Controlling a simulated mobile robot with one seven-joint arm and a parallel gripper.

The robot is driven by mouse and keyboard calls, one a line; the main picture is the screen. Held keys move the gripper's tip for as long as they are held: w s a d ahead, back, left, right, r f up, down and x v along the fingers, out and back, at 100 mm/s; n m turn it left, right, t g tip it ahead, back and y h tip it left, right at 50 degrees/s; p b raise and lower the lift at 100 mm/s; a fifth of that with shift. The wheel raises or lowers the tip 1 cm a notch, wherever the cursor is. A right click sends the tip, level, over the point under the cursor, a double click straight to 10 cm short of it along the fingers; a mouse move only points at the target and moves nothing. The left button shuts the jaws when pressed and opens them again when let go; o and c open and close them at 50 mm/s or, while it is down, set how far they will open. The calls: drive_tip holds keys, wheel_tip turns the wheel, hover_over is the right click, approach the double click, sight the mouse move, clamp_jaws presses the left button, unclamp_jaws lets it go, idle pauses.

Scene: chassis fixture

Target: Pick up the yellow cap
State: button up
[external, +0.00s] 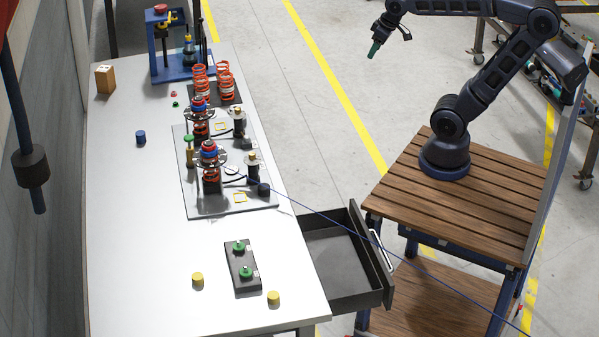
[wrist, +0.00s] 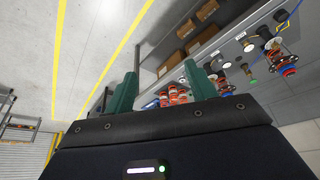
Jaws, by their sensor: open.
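Two yellow caps stand on the white table in the external view, one left of the dark block (external: 197,279) and one right of it near the table's front right edge (external: 273,298). I cannot tell which one the task means. My gripper (external: 390,46) is raised at the top of the external view, well away to the right of the table and far from both caps. In the wrist view its two teal fingers (wrist: 160,70) are spread apart with nothing between them. I cannot make out a yellow cap in the wrist view.
A dark block (external: 242,267) with green-topped parts lies between the caps. An open drawer (external: 340,262) juts out from the table's right side. A grey plate (external: 190,200) with spring assemblies stands farther back. A blue cable crosses above the drawer. The table's front left is clear.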

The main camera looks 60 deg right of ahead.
drive_tip(key=w+a+r+n+g, duration=0.1)
drive_tip(key=w+a+r+n, duration=0.1)
drive_tip(key=w+a, duration=0.65)
drive_tip(key=w+a+r+n, duration=0.2)
drive_tip(key=w+a, duration=0.3)
drive_tip(key=a, duration=0.6)
drive_tip(key=w+a+f+n+g, duration=0.1)
drive_tip(key=a+f+n, duration=0.1)
drive_tip(key=a, duration=1.1)
drive_tip(key=w+a+f+n+g, duration=0.1)
drive_tip(key=w+a+f, duration=0.1)
drive_tip(key=a, duration=1.1)
drive_tip(key=n+g, duration=0.1)
drive_tip(key=n, duration=0.5)
hover_over(273, 295)
wheel_tip(273, 295, down, 24)
drive_tip(key=shift+d+f, duration=0.1)
drive_tip(key=shift+f, duration=5.05)
drive_tip(key=c, duration=1)
